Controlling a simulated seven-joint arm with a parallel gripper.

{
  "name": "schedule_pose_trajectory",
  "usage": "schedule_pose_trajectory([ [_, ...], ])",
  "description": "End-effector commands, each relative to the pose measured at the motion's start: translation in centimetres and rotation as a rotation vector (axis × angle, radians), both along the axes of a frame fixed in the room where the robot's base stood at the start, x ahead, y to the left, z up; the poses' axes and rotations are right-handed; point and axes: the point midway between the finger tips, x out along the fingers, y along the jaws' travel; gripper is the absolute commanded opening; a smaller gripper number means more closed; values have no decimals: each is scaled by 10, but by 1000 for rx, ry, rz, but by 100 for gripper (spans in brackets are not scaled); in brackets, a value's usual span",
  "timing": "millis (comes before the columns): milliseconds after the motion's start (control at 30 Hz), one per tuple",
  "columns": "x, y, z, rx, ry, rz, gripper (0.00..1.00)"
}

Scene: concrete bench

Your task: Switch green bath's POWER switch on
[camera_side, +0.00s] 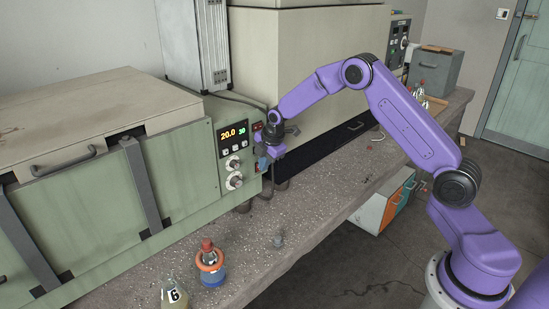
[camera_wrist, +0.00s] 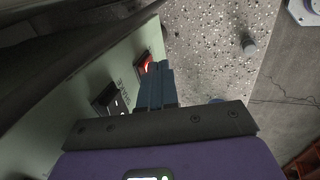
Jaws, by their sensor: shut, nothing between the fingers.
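The green bath (camera_side: 190,165) stands at the left of the bench. Its front panel carries a display (camera_side: 233,134) reading 20.0 and 30, with two round knobs below. My gripper (camera_side: 264,163) is at the panel's right edge, pointing down. In the wrist view, my gripper's fingers (camera_wrist: 157,88) are shut and empty beside a red rocker switch (camera_wrist: 143,66). A dark rocker switch (camera_wrist: 109,100) sits on the same green face, closer to the camera. I cannot tell whether the fingers touch the red switch. The labels are too small to read, so I cannot tell which switch is POWER.
A bottle with an orange ring (camera_side: 211,264) and a flask (camera_side: 174,293) stand on the front of the concrete bench (camera_side: 310,215). A small grey object (camera_side: 278,240) is beside them. A large beige unit (camera_side: 310,60) stands behind my arm. The bench right of the bottle is mostly clear.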

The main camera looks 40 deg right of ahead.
Motion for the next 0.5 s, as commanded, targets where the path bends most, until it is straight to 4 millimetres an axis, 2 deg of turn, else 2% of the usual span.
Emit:
schedule_pose_trajectory([
  [300, -38, 0, -5, 0, 7, 0, 0],
  [500, -55, 0, 26, 0, 4, 0, 0],
])
